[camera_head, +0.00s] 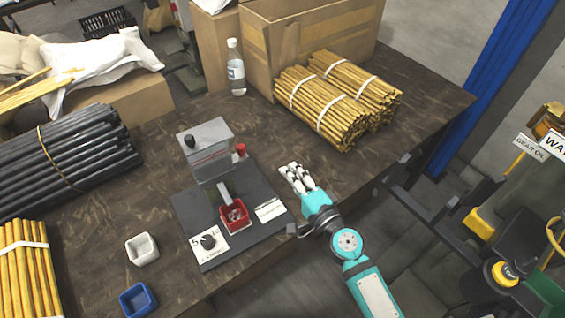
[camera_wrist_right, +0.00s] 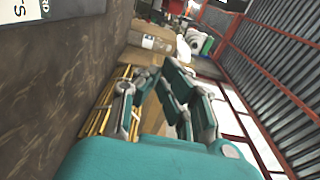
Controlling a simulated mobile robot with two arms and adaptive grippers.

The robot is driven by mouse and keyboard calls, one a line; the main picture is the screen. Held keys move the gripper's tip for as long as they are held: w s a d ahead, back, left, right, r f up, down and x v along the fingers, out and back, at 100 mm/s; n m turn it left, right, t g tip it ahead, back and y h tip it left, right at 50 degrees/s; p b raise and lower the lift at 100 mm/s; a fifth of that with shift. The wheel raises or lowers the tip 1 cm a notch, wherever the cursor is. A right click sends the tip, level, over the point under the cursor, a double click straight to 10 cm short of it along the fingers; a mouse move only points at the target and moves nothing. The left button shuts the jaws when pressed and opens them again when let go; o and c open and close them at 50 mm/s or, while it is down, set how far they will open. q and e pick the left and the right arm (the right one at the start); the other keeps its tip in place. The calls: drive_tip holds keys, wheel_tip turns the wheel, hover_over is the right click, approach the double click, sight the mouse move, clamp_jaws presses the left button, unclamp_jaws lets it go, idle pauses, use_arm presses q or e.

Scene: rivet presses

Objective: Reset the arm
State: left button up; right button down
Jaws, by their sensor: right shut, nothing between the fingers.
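My right gripper (camera_head: 294,176) hangs over the front right edge of the dark wooden table, beside the rivet press (camera_head: 210,160) and its dark base plate. It is shut with nothing between its fingers and points toward the back of the table. In the right wrist view my gripper (camera_wrist_right: 165,85) shows its teal and grey fingers, with part of the yellow bundles behind them. My left gripper does not show.
Tied yellow rod bundles (camera_head: 335,95) lie behind my right gripper. A bottle (camera_head: 236,70) stands near the cardboard box (camera_head: 300,40). Dark rods (camera_head: 65,160) lie at left. A white cup (camera_head: 142,249) and a blue cup (camera_head: 137,299) stand front left.

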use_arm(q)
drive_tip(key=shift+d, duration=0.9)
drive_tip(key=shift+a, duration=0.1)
